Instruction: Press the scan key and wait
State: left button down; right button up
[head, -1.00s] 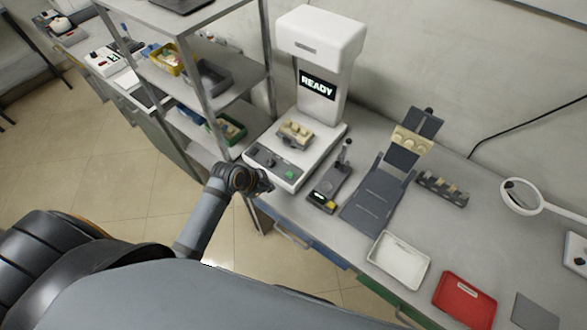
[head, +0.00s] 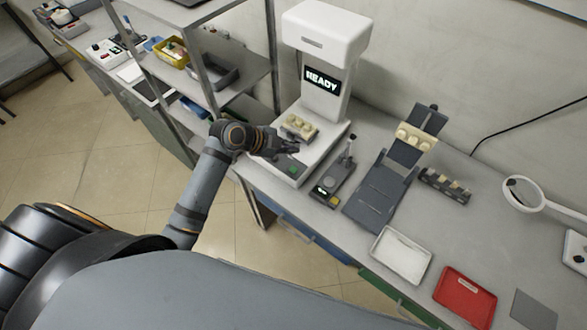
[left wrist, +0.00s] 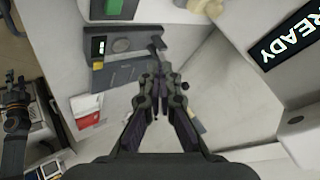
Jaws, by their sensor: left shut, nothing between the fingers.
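The white scanner (head: 320,100) stands on the bench with its display (head: 321,79) lit and reading READY; the display also shows at the right of the left wrist view (left wrist: 290,38). A green key (head: 293,169) is on the dark front panel of its base. No label on it is readable. My left gripper (head: 294,148) is shut and empty, above the base near the key; its closed fingertips show in the left wrist view (left wrist: 157,72). I cannot tell contact. The gripper hides part of the panel. My right gripper (left wrist: 14,92) appears at the left wrist view's left edge, its jaws unclear.
Pale blocks (head: 299,126) sit on the scanner's base. A small lever device (head: 333,185) stands close to its right, then a dark stand (head: 380,190), a white tray (head: 401,256) and a red tray (head: 464,296). A shelf post (head: 198,60) stands left of the scanner.

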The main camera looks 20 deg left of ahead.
aim_at(291, 170)
pick_arm(q)
notch_tip(291, 170, down, 8)
jog(key=b, duration=0.6)
jog(key=shift+f+b, duration=0.3)
dwell(0.6)
jog(key=shift+f, duration=0.35)
jog(key=shift+f+b, duration=0.5)
jog(key=shift+b, duration=0.1)
dwell(0.7)
jog(key=shift+r, duration=0.15)
jog(key=shift+r+p, duration=0.75)
jog(key=shift+r, duration=0.05)
